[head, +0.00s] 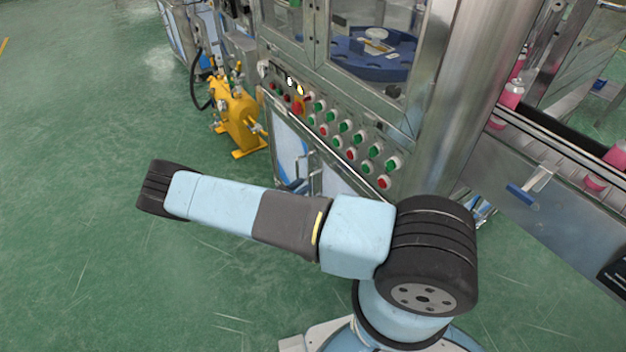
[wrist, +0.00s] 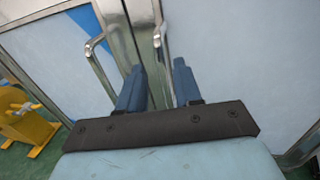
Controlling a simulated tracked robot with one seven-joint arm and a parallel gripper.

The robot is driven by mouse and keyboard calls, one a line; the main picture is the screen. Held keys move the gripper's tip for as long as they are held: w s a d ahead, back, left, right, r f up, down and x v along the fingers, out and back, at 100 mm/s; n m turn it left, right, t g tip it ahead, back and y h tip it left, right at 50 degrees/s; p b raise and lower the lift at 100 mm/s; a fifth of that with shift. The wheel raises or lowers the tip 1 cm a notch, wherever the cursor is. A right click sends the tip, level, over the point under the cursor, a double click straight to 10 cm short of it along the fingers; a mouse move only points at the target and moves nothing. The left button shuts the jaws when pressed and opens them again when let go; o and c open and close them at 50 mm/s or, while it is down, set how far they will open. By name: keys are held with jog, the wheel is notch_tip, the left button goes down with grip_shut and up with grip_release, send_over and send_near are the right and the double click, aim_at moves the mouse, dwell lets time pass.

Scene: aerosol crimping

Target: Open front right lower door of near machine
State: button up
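The near machine's front right lower door (wrist: 245,55) is a pale blue panel in a metal frame, on the right in the wrist view. It looks shut. Its upright metal bar handle (wrist: 158,25) is near the middle seam. It runs down towards the gap between my fingers. My gripper (wrist: 160,85) is open, with two blue fingers apart on either side of the handle's line. I cannot tell whether they touch it. In the head view my gripper (head: 298,186) is small and partly hidden behind my arm, close to the door handles.
The left lower door (wrist: 45,65) has its own bar handle (wrist: 98,60), just left of my left finger. A yellow pump unit (head: 240,118) stands on the floor left of the machine. A button panel (head: 340,130) is above the doors. Green floor is clear at left.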

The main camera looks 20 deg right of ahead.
aim_at(311, 179)
jog(key=shift+x, duration=2.65)
grip_shut()
jog(key=shift+w+a, duration=0.1)
